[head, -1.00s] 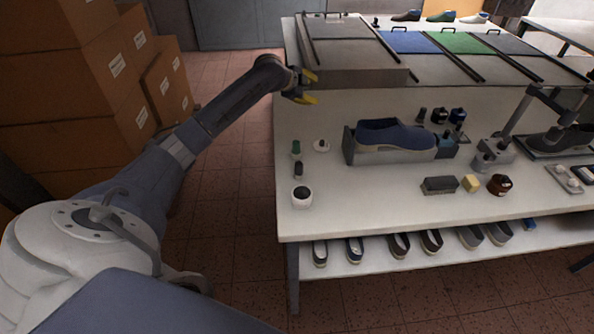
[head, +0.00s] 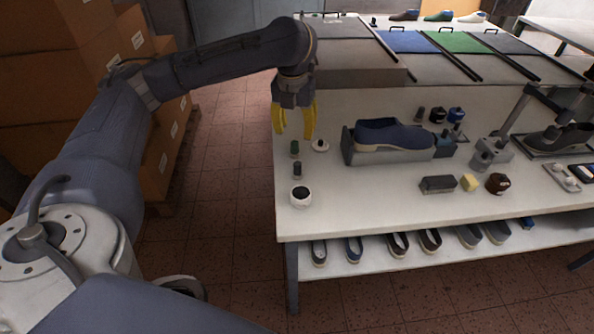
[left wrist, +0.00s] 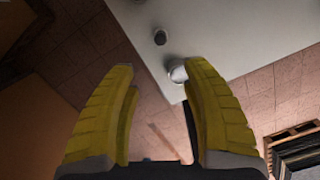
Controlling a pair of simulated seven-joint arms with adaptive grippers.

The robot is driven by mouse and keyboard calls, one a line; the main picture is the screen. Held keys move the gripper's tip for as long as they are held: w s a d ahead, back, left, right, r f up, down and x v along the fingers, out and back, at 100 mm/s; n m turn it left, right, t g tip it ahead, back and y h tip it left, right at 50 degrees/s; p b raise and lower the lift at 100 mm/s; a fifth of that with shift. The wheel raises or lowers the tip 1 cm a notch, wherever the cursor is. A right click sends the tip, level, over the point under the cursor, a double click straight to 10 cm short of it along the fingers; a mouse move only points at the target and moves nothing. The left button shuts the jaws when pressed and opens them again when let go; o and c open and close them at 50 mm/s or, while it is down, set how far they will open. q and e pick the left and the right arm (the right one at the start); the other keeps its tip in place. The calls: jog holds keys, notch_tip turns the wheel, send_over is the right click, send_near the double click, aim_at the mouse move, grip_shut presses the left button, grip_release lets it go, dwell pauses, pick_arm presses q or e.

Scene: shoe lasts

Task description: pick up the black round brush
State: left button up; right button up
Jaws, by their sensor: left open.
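A small upright black thing, which looks like the black round brush (head: 297,170), stands near the left edge of the white table. It seems to be the dark round thing (left wrist: 160,37) in the left wrist view, though small there. My left gripper (head: 294,137) is open and empty, its yellow fingers pointing down above the table's left edge, beyond the brush. In the left wrist view the spread fingers (left wrist: 160,75) frame a white round jar near the table corner, with the brush farther up. My right gripper is not in view.
A blue shoe (head: 393,135) rests on a grey stand to the right.

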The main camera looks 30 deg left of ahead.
aim_at(297, 163)
pick_arm(q)
jog(key=shift+w+a+f, duration=0.1)
jog(key=shift+w+f, duration=0.2)
jog(key=shift+f, duration=2.45)
jog(key=shift+w+a+f, duration=0.1)
jog(key=shift+w+f, duration=0.25)
jog(key=shift+f, duration=2.35)
jog(key=shift+w+a+f, duration=0.1)
jog(key=shift+w+f, duration=0.2)
jog(key=shift+f, duration=2.45)
grip_shut()
